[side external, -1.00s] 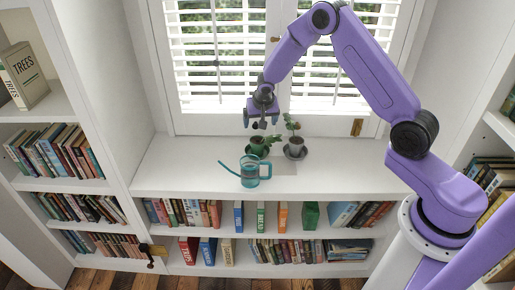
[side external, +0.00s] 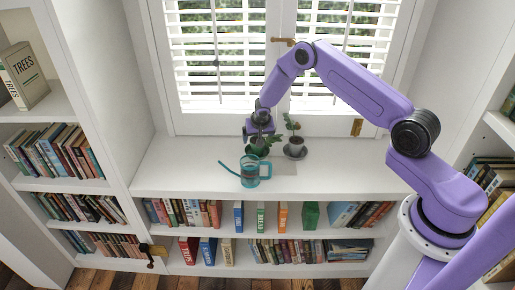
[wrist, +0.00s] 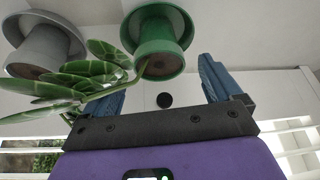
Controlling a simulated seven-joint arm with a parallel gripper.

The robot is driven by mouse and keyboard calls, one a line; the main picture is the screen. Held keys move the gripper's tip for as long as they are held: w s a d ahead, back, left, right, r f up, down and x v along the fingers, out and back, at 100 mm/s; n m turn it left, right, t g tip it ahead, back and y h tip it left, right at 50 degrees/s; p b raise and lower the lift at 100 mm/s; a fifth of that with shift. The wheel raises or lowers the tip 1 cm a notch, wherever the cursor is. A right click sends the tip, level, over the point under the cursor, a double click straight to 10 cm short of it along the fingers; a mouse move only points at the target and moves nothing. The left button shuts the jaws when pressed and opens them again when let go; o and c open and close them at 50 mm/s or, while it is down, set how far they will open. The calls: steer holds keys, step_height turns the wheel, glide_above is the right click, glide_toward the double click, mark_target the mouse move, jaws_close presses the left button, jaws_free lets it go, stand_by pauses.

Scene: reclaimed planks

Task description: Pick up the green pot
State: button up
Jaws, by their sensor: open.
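The green pot (side external: 257,151) stands on the white ledge below the window, with a leafy plant in it. My gripper (side external: 260,136) is just above it, pointing down over the plant. In the wrist view the green pot (wrist: 160,62) shows at the top, beyond the fingertips and roughly between them. My open gripper (wrist: 162,85) has two blue fingers with nothing held between them. Broad striped leaves (wrist: 75,85) spread to the left and partly cover the left finger. Whether a finger touches the plant I cannot tell.
A grey pot (side external: 295,151) with a small plant stands close right of the green pot, also in the wrist view (wrist: 45,50). A teal watering can (side external: 250,173) stands in front. The shuttered window (side external: 225,55) is behind. The ledge (side external: 180,170) is clear at left and right.

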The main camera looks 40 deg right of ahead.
steer(key=shift+x, duration=1.9)
steer(key=shift+s, duration=0.1)
steer(key=c, duration=1.4)
steer(key=shift+c, duration=0.2)
steer(key=shift+r, duration=0.15)
